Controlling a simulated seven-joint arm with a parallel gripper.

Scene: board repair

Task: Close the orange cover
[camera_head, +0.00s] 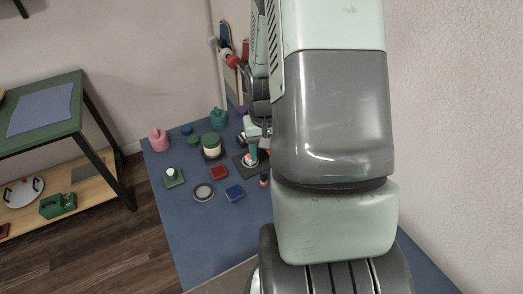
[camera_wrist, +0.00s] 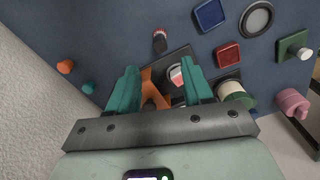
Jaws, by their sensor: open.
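The orange cover (camera_wrist: 154,84) shows in the wrist view between my fingers, beside a red-and-white round part (camera_wrist: 177,75) on a dark base plate (camera_wrist: 180,55). It looks raised to one side, leaving the red-and-white part exposed; its lower part is hidden near my gripper. My gripper (camera_wrist: 160,65) is open, with one teal finger on each side of the cover. I cannot tell whether either finger touches it. In the head view one teal fingertip (camera_head: 252,152) shows over the dark plate (camera_head: 240,164); my arm hides the cover there.
A red-topped dark peg (camera_wrist: 160,41) stands close to the plate. The blue board's front left (camera_head: 205,245) is clear. A wall (camera_wrist: 30,110) is at the wrist view's left.

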